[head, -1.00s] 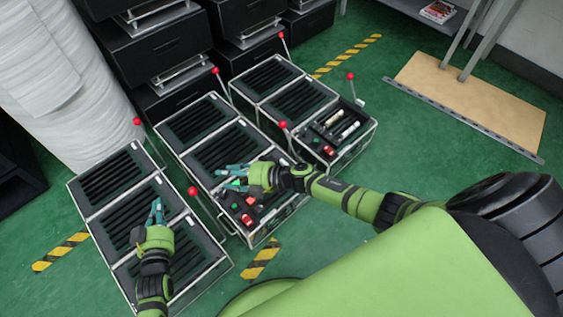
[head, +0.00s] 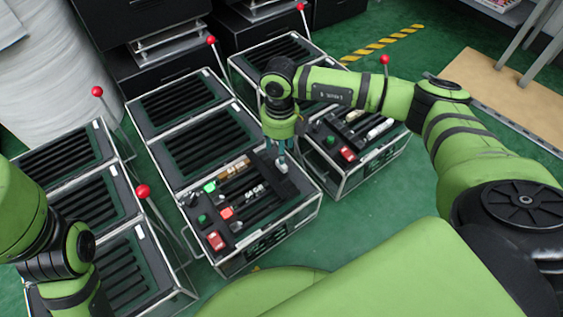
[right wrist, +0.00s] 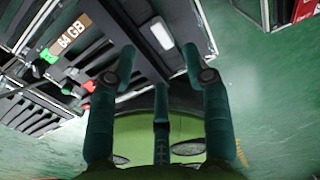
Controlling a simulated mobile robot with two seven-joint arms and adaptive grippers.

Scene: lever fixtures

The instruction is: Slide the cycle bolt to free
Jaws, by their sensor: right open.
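The middle fixture (head: 255,250) has a panel of several slots and sliders at its near end. No readable label names the cycle bolt, so I cannot tell which part it is. A white-tipped piece on a dark block (head: 283,188) lies at the panel's right side; in the right wrist view the white piece (right wrist: 162,33) shows between and beyond the fingertips. My right gripper (head: 281,156) points down over this side of the panel, open and empty. In the right wrist view its teal fingers (right wrist: 158,62) are spread; contact cannot be told. My left gripper is out of view.
The panel also has a green knob (head: 209,186), a red knob (head: 226,213) and a red switch (head: 215,240). Red-balled levers stand beside the fixtures, one (head: 143,191) left of the middle fixture. Another fixture (head: 365,165) stands close on the right. Green floor lies in front.

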